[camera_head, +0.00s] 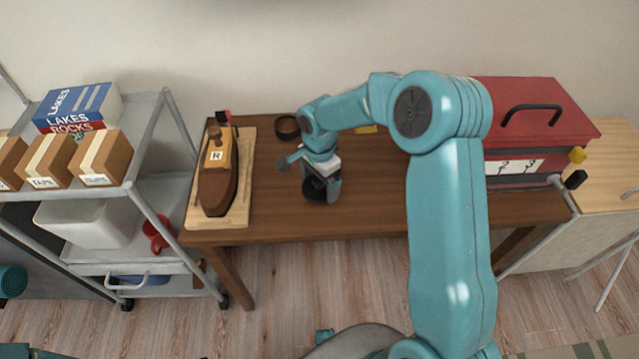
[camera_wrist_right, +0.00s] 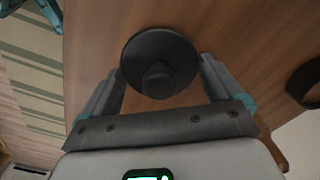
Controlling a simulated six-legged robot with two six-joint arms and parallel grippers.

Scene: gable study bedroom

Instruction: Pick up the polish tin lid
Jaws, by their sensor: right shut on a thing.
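The polish tin lid appears as a dark round disc with a raised knob (camera_wrist_right: 158,65) between the fingers in the right wrist view. In the head view, the lid (camera_head: 316,192) shows as a dark disc under my right gripper, partly hidden by it. My right gripper (camera_head: 322,188) points down over the table and is shut on the lid; its fingers (camera_wrist_right: 160,88) flank the disc. I cannot tell whether the lid touches the wood. A dark, round, open ring-like container (camera_head: 287,127), perhaps the tin, stands behind it.
The brown table (camera_head: 370,200) has clear wood right of the gripper. A model boat (camera_head: 218,175) on a pale board (camera_head: 242,205) stands left. A red toolbox (camera_head: 530,115) stands right. A grey cart (camera_head: 150,120) with boxes and books is far left.

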